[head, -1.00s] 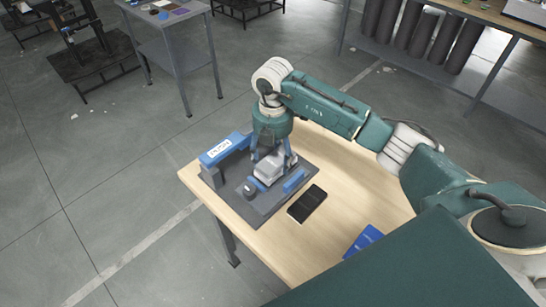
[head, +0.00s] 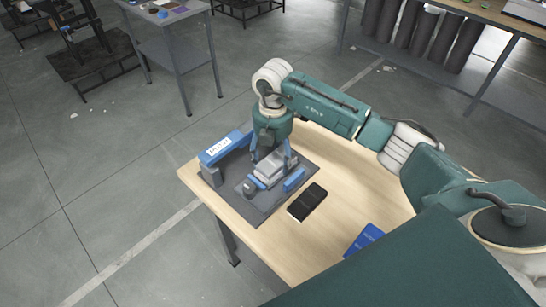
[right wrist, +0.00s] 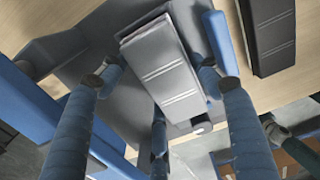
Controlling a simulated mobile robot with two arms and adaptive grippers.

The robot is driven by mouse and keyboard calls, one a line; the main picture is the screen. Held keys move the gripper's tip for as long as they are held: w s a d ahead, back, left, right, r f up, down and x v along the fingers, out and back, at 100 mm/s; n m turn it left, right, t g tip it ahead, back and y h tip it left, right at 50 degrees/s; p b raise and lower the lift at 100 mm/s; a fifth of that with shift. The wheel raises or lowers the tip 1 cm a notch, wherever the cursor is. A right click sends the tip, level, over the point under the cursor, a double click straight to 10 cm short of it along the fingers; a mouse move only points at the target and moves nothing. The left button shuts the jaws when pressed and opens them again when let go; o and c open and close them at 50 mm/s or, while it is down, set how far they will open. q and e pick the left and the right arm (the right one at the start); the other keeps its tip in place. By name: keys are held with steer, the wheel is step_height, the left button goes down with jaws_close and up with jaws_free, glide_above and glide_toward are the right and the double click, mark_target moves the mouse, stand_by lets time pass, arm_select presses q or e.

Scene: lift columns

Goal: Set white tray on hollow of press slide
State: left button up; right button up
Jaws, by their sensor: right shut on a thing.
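The pale grey-white tray (head: 270,166) is between the fingers of my right gripper (head: 271,157). In the right wrist view the tray (right wrist: 165,68) shows as a tilted rectangle with line marks, one blue finger at each long side. The right gripper is shut on it. The tray is over the press's dark grey base plate (head: 262,209), among blue parts. The slide and its hollow are mostly hidden under the tray, and I cannot tell whether the tray rests in it. My left gripper is not in view.
A blue press arm (head: 224,148) stands on the plate's left side. A black flat case (head: 307,202) lies right of the plate on the wooden table (head: 345,200). A blue booklet (head: 363,240) lies near the front edge.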

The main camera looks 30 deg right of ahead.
stand_by(0.3)
steer(key=o, duration=1.6)
steer(key=shift+f, duration=0.1)
steer(key=shift+r+p, duration=2.55)
steer(key=shift+r, duration=1)
